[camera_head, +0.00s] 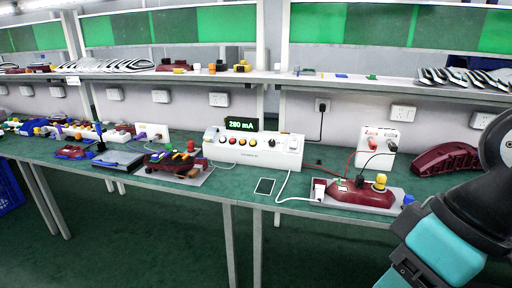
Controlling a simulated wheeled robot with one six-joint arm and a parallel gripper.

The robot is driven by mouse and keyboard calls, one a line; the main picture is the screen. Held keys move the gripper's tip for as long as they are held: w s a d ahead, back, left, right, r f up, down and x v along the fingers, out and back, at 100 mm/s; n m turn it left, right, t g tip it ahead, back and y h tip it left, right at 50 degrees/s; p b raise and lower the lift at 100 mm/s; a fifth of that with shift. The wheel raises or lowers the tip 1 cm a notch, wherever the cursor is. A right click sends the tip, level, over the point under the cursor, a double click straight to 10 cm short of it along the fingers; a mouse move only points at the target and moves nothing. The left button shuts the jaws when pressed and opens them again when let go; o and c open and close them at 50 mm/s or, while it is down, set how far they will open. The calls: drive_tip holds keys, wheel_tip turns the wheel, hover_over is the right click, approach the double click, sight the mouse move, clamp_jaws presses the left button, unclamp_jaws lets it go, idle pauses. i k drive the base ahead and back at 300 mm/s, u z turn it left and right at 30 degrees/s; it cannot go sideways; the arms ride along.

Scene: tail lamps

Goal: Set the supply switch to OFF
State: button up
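A long white test box (254,156) stands on the green bench near the middle, with a row of red and yellow round buttons or lamps and a black knob (271,142) on its front. Its display (241,124) reads 280 mA. A smaller white supply box (377,139) stands to its right, with a red and a black lead plugged in. Which part is the supply switch, and its position, is too small to tell. My teal and black arm is at the lower right; its gripper is not in view.
A dark red lamp (362,194) with a yellow knob sits on a pale plate in front of the supply box. A phone-like device (264,186) and white cable lie near the front edge. A dark red lamp housing (444,159) is at right. A shelf (300,78) runs above.

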sight(293, 144)
drive_tip(key=u, duration=0.7)
drive_tip(key=i, duration=2.05)
drive_tip(key=z, duration=0.6)
